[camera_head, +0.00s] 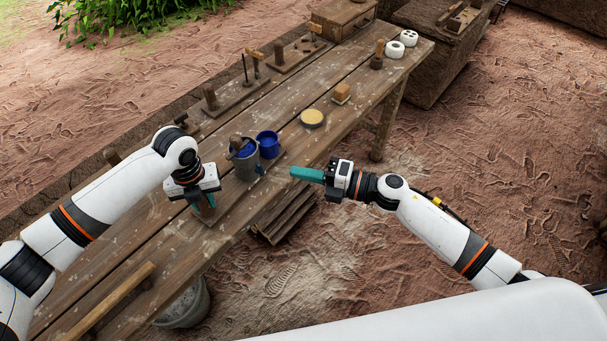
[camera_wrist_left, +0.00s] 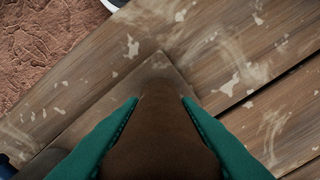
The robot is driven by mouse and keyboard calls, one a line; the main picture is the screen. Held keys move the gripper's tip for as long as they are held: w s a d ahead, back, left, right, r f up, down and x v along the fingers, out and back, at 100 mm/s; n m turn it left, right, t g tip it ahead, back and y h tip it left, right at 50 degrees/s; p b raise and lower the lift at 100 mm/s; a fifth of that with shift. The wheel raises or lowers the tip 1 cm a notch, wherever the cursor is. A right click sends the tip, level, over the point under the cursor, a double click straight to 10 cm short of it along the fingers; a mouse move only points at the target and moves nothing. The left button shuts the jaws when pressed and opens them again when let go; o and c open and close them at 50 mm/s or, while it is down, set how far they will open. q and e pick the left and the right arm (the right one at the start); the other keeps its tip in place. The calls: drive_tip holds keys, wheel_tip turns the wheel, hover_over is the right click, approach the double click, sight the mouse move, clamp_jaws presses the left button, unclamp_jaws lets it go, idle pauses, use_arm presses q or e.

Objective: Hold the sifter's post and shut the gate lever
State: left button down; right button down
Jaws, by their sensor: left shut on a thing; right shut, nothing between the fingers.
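A brown wooden post (camera_head: 207,212) stands left of the bin. My left gripper (camera_head: 204,203) is shut on this post from above. In the left wrist view the teal fingers flank the brown post (camera_wrist_left: 160,140), which rises from a wooden base. My right gripper (camera_head: 300,173) is shut and empty, pointing left, just beyond the table's front edge and right of the bin.
A blue bucket (camera_head: 267,144) stands beside the grey bin. Stacked wood (camera_head: 285,217) lies on the ground below my right gripper.

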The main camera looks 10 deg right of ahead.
use_arm(q)
drive_tip(key=c, duration=1)
unclamp_jaws()
wheel_tip(320, 180, up, 12)
